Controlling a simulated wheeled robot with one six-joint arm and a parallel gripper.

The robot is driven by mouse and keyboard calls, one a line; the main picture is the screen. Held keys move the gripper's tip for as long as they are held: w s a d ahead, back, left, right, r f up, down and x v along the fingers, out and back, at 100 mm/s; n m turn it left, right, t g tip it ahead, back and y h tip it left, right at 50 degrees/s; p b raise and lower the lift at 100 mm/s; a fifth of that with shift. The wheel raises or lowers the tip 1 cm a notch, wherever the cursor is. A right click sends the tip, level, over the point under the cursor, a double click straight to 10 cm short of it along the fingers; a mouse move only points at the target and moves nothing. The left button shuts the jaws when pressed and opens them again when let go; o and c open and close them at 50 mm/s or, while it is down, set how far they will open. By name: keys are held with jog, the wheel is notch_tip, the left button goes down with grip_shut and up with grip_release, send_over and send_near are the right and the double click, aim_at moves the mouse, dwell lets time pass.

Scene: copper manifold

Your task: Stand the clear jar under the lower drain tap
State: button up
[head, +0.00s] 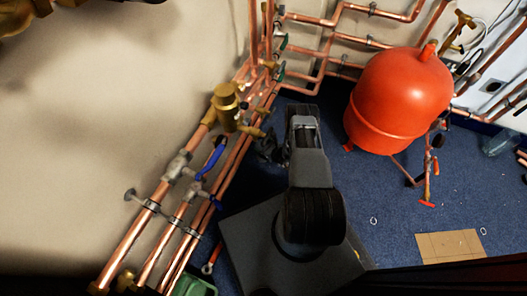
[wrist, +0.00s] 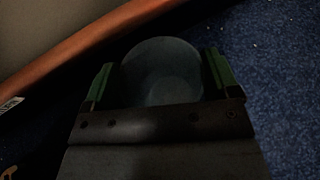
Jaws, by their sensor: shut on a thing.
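The clear jar (wrist: 162,72) shows in the wrist view as a dim, round, see-through shape. It sits between the two green-edged fingers of my gripper (wrist: 161,78), which is shut on it. In the head view my gripper (head: 268,148) is a dark shape beside the copper pipes, mostly hidden by my arm; I cannot make out the jar in it there. A brass fitting with a small tap (head: 257,131) is just above my gripper in that view. I cannot tell for sure which tap is the lower drain tap, or whether the jar touches the floor.
Copper pipes (head: 150,238) run along the wall at left, with a blue-handled valve (head: 213,158). One pipe (wrist: 62,55) passes close to the jar in the wrist view. A red tank (head: 400,95) stands right. A clear container (head: 497,143) and cardboard (head: 450,246) lie on blue carpet (head: 390,215).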

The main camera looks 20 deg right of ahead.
aim_at(258, 147)
jog(key=shift+w+f+b, duration=0.1)
jog(key=shift+f+b, duration=0.45)
jog(key=shift+f, duration=1.15)
jog(key=shift+f, duration=0.15)
jog(key=o, duration=1.1)
